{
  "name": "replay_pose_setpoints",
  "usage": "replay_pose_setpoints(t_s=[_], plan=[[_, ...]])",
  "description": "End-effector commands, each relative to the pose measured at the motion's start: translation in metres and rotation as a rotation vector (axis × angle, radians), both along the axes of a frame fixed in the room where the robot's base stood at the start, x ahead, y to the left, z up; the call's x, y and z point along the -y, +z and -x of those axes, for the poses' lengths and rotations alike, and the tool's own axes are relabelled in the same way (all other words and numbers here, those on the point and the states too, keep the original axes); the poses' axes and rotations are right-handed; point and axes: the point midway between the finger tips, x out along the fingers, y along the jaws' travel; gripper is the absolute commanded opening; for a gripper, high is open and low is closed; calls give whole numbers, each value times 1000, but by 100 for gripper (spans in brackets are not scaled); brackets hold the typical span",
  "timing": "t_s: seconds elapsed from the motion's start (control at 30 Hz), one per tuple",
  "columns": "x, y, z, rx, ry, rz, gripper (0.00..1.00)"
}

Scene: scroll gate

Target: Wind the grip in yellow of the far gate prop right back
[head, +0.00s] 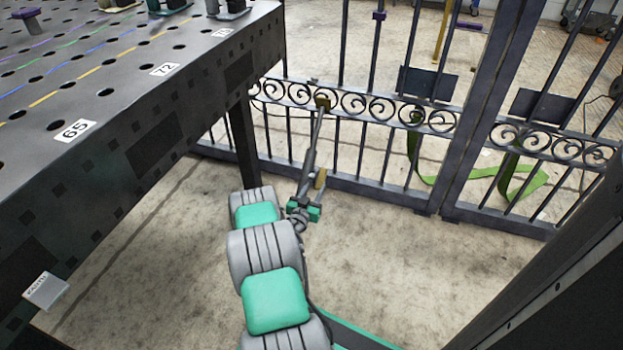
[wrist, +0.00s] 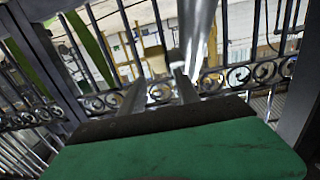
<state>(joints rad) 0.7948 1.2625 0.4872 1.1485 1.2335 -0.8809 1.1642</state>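The gate prop (head: 312,145) shows in the head view as a slim grey bar slanting down from the scroll gate toward my arm. A small yellow-brown piece (head: 322,102) sits at its top by the scroll band, and another yellow piece (head: 320,179) is at its lower end, beside my gripper (head: 305,207). I cannot tell which is the grip. In the wrist view, my gripper (wrist: 160,82) has its two fingers apart with nothing seen held between them. A shiny grey tube (wrist: 195,38) stands just beyond the right fingertip; contact cannot be told.
The dark scroll gate (head: 350,183) crosses behind the prop. A perforated dark table (head: 150,90) fills the left, its leg close to my arm. A dark beam (head: 560,275) is at the right. Green strap (head: 520,175) lies behind the gate. Bare floor lies between table and beam.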

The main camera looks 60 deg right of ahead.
Motion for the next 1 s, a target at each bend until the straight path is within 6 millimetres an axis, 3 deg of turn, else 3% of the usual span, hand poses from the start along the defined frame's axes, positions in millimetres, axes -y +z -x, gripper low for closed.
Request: replay_pose_setpoints(t_s=[0.17,0.43,0.6,0.87,1.0], plan=[[5,-11,3,-1,22,23,38],[53,-13,-8,0,27,22,38],[71,-11,-11,-2,27,21,38],[73,-9,-10,-3,26,20,37],[73,-9,-10,-3,25,20,26]])
